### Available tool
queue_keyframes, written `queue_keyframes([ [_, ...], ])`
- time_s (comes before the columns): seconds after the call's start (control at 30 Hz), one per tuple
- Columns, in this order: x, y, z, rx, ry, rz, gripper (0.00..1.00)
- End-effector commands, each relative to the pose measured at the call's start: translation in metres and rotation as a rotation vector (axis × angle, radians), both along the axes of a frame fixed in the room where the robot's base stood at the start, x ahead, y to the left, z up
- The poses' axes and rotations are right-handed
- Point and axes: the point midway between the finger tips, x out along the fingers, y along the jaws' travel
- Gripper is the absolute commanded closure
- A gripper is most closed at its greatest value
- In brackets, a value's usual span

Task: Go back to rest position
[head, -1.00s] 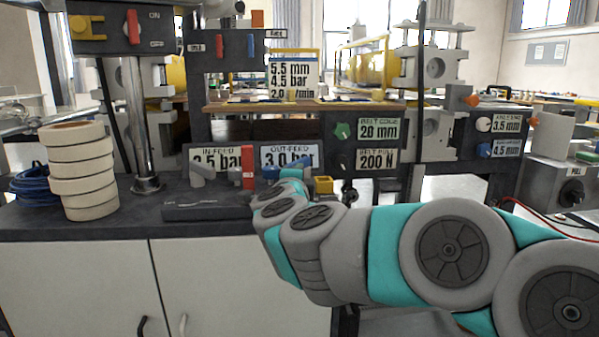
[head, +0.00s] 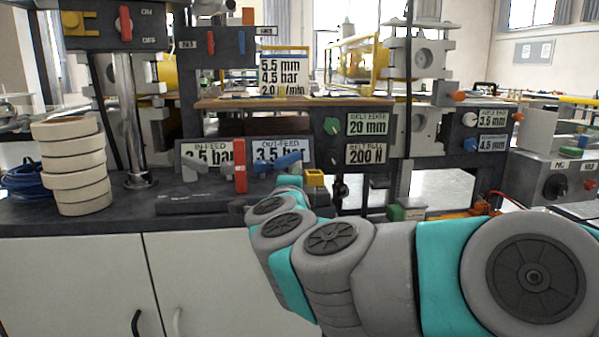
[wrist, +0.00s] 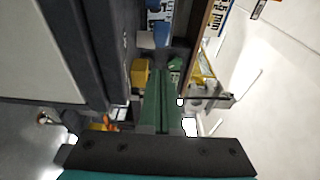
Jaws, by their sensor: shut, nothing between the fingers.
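My gripper (wrist: 161,78) shows in the wrist view as two green fingers pressed together, with nothing between them. In the head view my teal and grey arm reaches from the lower right toward the console, and its wrist hides the fingers. The console's blue out-feed lever (head: 279,162) is tilted up to the right, just beyond my wrist. The out-feed display (head: 281,152) reads 3.5 bar. The in-feed display (head: 213,153) also reads 3.5 bar, partly covered by a grey lever (head: 190,168). A red lever (head: 240,166) stands upright between them.
A stack of cream rolls (head: 75,170) and a blue cable coil (head: 24,182) are on the left counter. A yellow block (head: 315,178) sits close to my wrist. Belt displays (head: 367,124) and a right-hand control box (head: 557,178) stand further right.

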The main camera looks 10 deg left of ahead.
Motion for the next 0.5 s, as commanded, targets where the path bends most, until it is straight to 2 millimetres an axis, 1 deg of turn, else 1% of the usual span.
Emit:
queue_keyframes([
  [0.03, -0.012, 0.003, 0.002, 0.003, -0.002, 0.006, 1.0],
  [0.1, -0.024, 0.005, 0.002, 0.002, -0.003, 0.002, 1.0],
  [0.2, -0.035, 0.008, 0.001, 0.0, -0.001, 0.004, 1.0],
  [0.37, -0.042, 0.012, 0.007, -0.032, -0.018, 0.055, 1.0],
  [0.5, -0.049, 0.027, 0.016, -0.133, -0.053, 0.2, 1.0],
])
